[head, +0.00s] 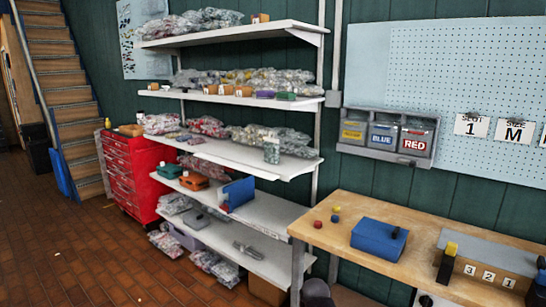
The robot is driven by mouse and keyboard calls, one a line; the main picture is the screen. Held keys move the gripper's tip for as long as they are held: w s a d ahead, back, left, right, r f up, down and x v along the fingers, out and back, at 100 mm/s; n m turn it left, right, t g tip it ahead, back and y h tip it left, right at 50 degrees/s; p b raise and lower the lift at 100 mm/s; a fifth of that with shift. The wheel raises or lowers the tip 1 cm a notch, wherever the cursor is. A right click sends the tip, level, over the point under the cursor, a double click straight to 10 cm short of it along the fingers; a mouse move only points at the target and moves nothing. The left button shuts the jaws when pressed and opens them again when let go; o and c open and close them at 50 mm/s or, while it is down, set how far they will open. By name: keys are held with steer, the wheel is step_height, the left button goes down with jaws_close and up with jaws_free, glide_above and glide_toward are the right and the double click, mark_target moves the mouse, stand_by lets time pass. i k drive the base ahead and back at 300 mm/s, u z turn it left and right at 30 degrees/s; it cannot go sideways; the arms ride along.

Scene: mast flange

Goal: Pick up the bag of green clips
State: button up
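A small upright clear pack with pale green contents (272,150) stands at the front edge of the middle shelf (300,170), towards its right end. It looks like the bag of green clips, but it is too small to read its contents for sure. Many other clear bags (270,136) lie heaped behind it and along the same shelf. My gripper is not in view.
A red drawer cabinet (130,170) stands left of the shelves. A wooden workbench (345,215) with a blue box (378,238) stands at right. Labelled bins (385,135) hang above it. The brick floor (80,250) is clear at left.

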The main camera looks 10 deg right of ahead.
mark_target(272, 147)
steer(key=z, duration=0.7)
steer(key=k, duration=0.1)
steer(key=u, duration=1.95)
steer(key=i, duration=1)
steer(key=z, duration=0.75)
